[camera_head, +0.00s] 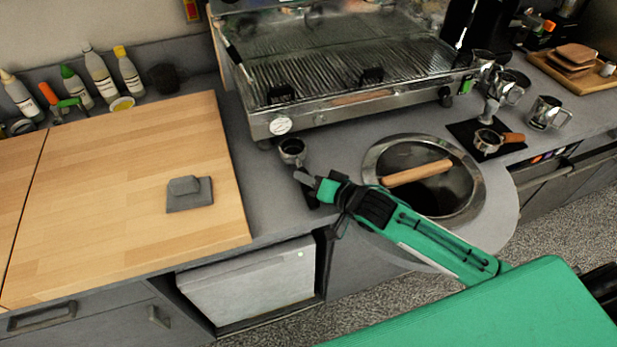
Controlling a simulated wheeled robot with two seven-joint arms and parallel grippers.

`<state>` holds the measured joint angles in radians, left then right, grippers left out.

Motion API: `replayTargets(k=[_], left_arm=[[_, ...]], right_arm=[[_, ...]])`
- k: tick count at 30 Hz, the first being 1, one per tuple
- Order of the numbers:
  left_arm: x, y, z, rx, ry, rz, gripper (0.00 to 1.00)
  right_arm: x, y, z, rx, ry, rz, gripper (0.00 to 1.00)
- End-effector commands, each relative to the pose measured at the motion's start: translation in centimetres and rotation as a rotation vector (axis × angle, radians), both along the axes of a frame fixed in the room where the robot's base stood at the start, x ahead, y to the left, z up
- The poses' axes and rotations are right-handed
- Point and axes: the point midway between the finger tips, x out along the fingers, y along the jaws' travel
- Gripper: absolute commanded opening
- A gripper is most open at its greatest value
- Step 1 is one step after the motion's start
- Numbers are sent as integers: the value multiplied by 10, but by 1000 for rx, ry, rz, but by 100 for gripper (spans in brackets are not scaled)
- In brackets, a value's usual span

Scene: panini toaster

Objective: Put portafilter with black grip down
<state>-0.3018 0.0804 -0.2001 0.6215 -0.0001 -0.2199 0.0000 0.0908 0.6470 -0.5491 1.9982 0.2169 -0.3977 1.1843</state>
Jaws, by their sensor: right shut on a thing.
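The portafilter with black grip (292,152) is in front of the espresso machine's left end, over the grey counter strip between the wooden board and the round sink. Its metal basket end points toward the machine. My right gripper (312,182) is shut on its handle end, and the gripper and arm hide most of the grip. I cannot tell whether the portafilter touches the counter or a dark patch (311,201) beside the gripper. My left gripper is not in view.
The espresso machine (350,108) stands behind. The round sink (372,158) with a wooden bar across it is to the right. Another portafilter (488,141) with a brown grip lies on a black mat. The wooden board (120,190) is mostly clear, with a grey block (188,190).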

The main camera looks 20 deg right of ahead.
Motion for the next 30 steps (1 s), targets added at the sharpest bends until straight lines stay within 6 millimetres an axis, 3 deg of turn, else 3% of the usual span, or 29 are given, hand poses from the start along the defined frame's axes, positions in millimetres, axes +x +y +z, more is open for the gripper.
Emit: replayTargets(k=[1, 3, 4, 16, 30], left_arm=[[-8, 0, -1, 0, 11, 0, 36], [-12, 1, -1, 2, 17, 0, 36], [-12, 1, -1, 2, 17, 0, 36], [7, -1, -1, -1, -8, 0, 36], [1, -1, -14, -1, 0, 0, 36]], right_arm=[[0, 0, -1, 1, 0, 0, 32], [0, 0, -1, 1, 0, 0, 46], [0, 0, -1, 1, 0, 0, 48], [-5, -4, 1, 0, 2, -2, 48], [-68, -40, 19, 0, 2, -1, 48]])
